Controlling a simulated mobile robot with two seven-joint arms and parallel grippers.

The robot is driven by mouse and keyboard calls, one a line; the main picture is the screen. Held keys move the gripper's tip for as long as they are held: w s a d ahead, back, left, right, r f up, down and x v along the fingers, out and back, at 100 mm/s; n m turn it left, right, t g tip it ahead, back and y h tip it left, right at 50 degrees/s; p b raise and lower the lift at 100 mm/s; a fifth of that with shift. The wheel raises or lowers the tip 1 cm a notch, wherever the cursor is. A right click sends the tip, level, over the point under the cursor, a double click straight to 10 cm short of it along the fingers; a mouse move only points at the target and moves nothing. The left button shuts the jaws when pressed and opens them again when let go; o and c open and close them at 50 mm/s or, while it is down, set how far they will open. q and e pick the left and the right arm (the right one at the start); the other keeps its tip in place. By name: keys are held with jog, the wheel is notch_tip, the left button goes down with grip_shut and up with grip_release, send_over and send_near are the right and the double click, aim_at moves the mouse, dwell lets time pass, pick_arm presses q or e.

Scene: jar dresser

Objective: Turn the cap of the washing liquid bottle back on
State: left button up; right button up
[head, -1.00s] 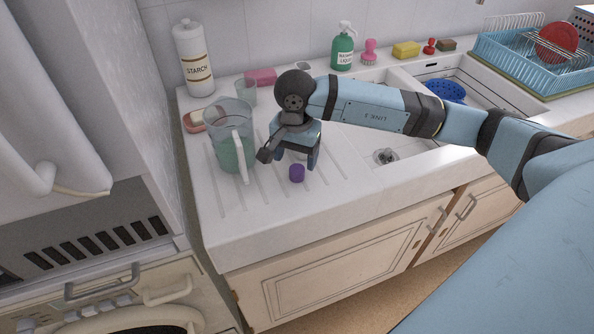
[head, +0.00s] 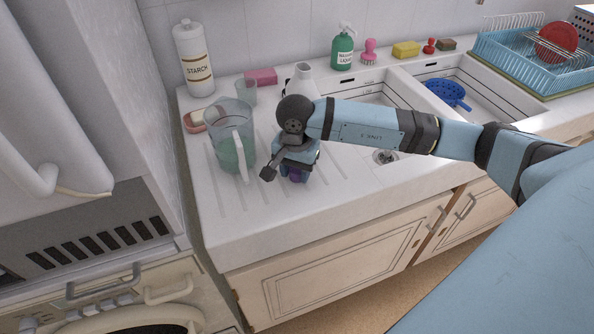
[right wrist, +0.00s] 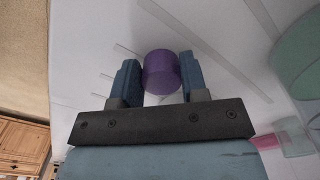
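A small purple cap (head: 293,175) is at the front of the ribbed drainboard, partly hidden under my right gripper (head: 294,172). In the right wrist view the cap (right wrist: 161,72) sits between the two blue fingers of the right gripper (right wrist: 157,80), with almost no gap on either side. I cannot tell whether they press on it. A white bottle (head: 302,72) with an open, capless neck stands behind my right wrist, its lower part hidden. My left gripper is not in view.
A glass (head: 247,92), a pink sponge (head: 261,77), a soap dish (head: 196,121) and a starch bottle (head: 194,60) are behind. The drainboard's front is clear.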

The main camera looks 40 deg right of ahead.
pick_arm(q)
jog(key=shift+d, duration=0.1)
pick_arm(e)
jog(key=shift+c, duration=1.3)
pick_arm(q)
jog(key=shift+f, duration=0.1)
pick_arm(e)
notch_tip(320, 180, up, 20)
jog(key=n+p, duration=0.5)
jog(key=p, duration=0.3)
send_near(295, 171)
jog(key=a+r, duration=0.3)
jog(key=s+a+f+n+p, duration=0.1)
jog(key=s+f+n+p, duration=0.1)
jog(key=f, duration=0.1)
jog(key=s+a+f+n+p, duration=0.1)
jog(key=s+f+n+p, duration=0.1)
jog(key=f, duration=0.1)
jog(key=s+a+f+n+p, duration=0.1)
jog(key=s+f+n+p, duration=0.1)
jog(key=f, duration=0.2)
jog(key=shift+s+a, duration=0.1)
jog(key=shift+a, duration=0.1)
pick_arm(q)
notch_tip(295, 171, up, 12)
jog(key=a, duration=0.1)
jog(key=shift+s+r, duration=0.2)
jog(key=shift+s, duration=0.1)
pick_arm(e)
jog(key=shift+f, duration=0.25)
